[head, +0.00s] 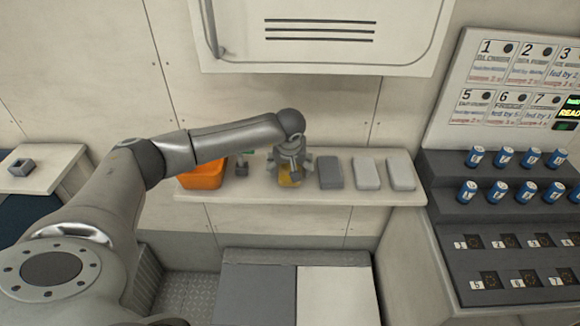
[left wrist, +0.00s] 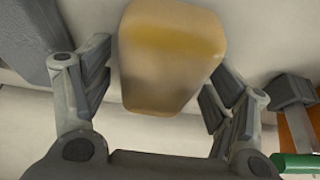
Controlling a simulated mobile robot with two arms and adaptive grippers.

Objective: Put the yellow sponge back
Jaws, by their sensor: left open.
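The yellow sponge (head: 288,181) lies on a pale shelf (head: 300,193) along the wall, mostly hidden under my left gripper (head: 292,168) in the head view. In the left wrist view the yellow sponge (left wrist: 168,55) shows between the two open fingers of my left gripper (left wrist: 160,100). A gap shows on both sides of it, so the fingers are around it but apart from it. My right gripper does not show.
To the right of the sponge are a dark grey block (head: 330,172) and two lighter blocks (head: 366,173) (head: 400,173). A rack of blue cans (head: 495,190) stands far right.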

